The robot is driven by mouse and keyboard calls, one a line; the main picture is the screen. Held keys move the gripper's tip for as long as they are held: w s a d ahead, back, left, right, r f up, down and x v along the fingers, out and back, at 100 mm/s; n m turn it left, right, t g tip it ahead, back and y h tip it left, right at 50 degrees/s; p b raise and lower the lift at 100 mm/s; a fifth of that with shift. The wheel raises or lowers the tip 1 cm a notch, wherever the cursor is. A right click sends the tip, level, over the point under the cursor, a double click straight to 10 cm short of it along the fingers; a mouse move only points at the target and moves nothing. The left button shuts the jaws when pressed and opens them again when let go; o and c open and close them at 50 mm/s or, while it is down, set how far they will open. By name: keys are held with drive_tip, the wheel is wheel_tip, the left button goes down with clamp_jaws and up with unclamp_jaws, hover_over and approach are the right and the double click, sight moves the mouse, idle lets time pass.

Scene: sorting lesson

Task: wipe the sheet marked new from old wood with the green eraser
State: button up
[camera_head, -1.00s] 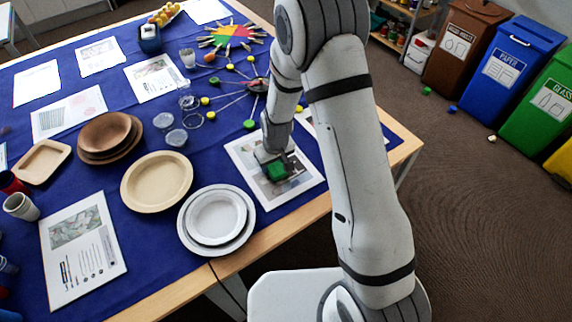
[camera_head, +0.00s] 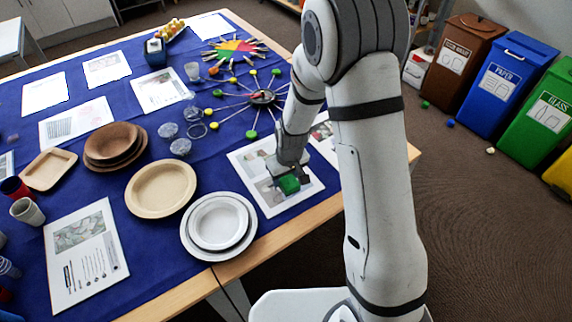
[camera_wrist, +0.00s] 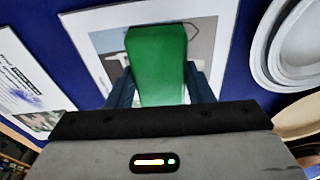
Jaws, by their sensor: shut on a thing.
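The green eraser (camera_head: 289,184) is held in my gripper (camera_head: 288,177), low over a white-bordered sheet with pictures (camera_head: 270,207) near the table's near right edge. I cannot tell whether it touches the sheet. In the wrist view, the eraser (camera_wrist: 158,65) stands between the two dark fingers of my gripper (camera_wrist: 160,88). The sheet (camera_wrist: 98,42) lies behind it, its middle hidden by the eraser. The sheet's wording is not legible, so I cannot tell its title.
White plates (camera_head: 218,222) stand just left of the sheet, with a tan plate (camera_head: 160,189) beyond. A wheel of coloured knobs (camera_head: 262,97) lies behind it. Another sheet (camera_head: 324,140) is partly hidden by my arm. Bins (camera_head: 505,85) stand on the floor at right.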

drive_tip(key=shift+r+p, duration=1.05)
drive_tip(key=shift+r, duration=1)
